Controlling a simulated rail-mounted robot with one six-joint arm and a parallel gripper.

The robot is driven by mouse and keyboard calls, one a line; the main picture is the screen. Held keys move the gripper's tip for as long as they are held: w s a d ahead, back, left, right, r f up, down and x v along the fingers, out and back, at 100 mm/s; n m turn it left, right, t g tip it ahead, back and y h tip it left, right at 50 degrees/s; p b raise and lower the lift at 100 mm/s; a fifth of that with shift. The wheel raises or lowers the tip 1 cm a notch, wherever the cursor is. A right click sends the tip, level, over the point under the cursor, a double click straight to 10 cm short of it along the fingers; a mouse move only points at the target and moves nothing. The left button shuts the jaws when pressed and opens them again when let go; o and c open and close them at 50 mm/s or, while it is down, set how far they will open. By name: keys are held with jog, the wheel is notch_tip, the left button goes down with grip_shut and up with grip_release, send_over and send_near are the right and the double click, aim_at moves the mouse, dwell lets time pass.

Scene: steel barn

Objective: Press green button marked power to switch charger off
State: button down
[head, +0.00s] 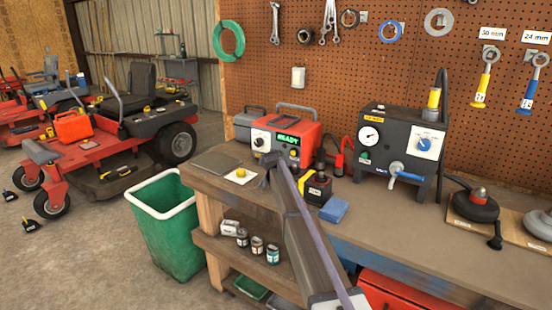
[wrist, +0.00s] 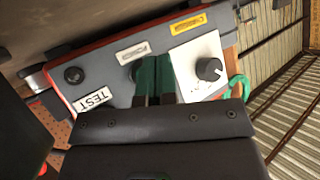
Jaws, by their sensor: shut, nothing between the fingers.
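The red charger (head: 306,121) stands at the left end of the workbench, with a grey front panel and a display (head: 288,139) reading READY in green. In the wrist view its panel (wrist: 110,73) fills the upper middle, with a TEST label (wrist: 93,99), a dark round button (wrist: 73,75) and a black knob (wrist: 208,68) on a white plate. My gripper (wrist: 155,58) is shut and empty, its dark green fingertips over the panel between a small white label (wrist: 132,52) and the knob plate. The fingers partly hide a round control by that label. I cannot tell contact or make out the green power button.
A black box with a gauge (head: 398,150) stands to the right on the bench. A small black-and-yellow item (head: 315,187) and a blue block (head: 334,209) lie close right of my arm. A green bin (head: 172,235) stands left of the bench.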

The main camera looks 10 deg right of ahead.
jog(key=shift+w, duration=0.1)
jog(key=shift+w+d, duration=0.25)
jog(key=shift+d, duration=0.05)
jog(key=shift+w+d, duration=0.5)
jog(key=shift+d, duration=0.05)
dwell(0.9)
jog(key=shift+s+a, duration=0.85)
jog(key=shift+s+a, duration=2.1)
jog(key=shift+a, duration=0.05)
